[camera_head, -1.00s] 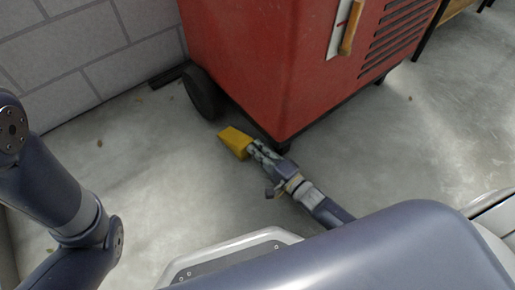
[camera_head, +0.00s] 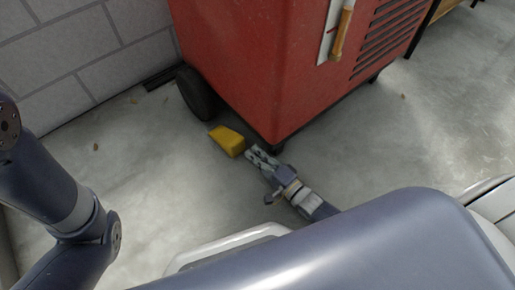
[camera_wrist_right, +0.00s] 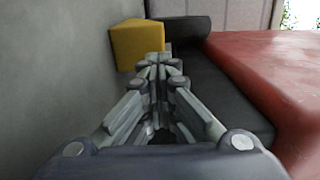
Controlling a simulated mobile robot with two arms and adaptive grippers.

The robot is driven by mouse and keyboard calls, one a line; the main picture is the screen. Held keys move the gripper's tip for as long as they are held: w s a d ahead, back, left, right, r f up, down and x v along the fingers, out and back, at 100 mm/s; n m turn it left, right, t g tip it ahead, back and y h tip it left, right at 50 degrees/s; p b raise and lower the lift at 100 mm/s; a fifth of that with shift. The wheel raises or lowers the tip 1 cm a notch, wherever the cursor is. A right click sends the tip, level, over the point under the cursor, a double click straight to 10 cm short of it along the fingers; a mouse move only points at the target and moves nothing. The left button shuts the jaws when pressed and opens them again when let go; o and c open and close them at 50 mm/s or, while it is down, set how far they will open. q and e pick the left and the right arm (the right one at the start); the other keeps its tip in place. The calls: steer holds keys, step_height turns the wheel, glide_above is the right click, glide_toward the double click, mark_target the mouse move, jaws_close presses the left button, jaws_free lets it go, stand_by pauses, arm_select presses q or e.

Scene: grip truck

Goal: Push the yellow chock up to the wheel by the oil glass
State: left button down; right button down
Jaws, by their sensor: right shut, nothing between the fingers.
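The yellow chock (camera_head: 227,140) lies on the floor just in front of the black wheel (camera_head: 197,94) of the red cabinet, with a small gap seeming to remain between them. My right gripper (camera_head: 250,152) is shut and empty, low over the floor, its tips just right of the chock and slightly apart from it. In the right wrist view the chock (camera_wrist_right: 137,46) shows beyond the shut fingertips (camera_wrist_right: 160,58), with the dark wheel (camera_wrist_right: 187,29) beside it. An amber tube (camera_head: 342,34), perhaps the oil glass, is on the cabinet's front. My left gripper is out of view.
The red cabinet (camera_head: 250,60) stands close beside my right gripper, its near lower corner almost above the fingers. A grey block wall (camera_head: 75,50) is behind at the left. The concrete floor (camera_head: 150,180) left of the chock is clear.

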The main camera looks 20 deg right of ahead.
steer(key=shift+r+p+v, duration=0.25)
steer(key=shift+p+v, duration=0.25)
steer(key=shift+v, duration=0.55)
steer(key=p+v, duration=0.3)
steer(key=v, duration=0.4)
steer(key=shift+f, duration=0.15)
steer(key=shift+s+d+f, duration=0.1)
steer(key=shift+s+d, duration=0.1)
steer(key=shift+s, duration=0.2)
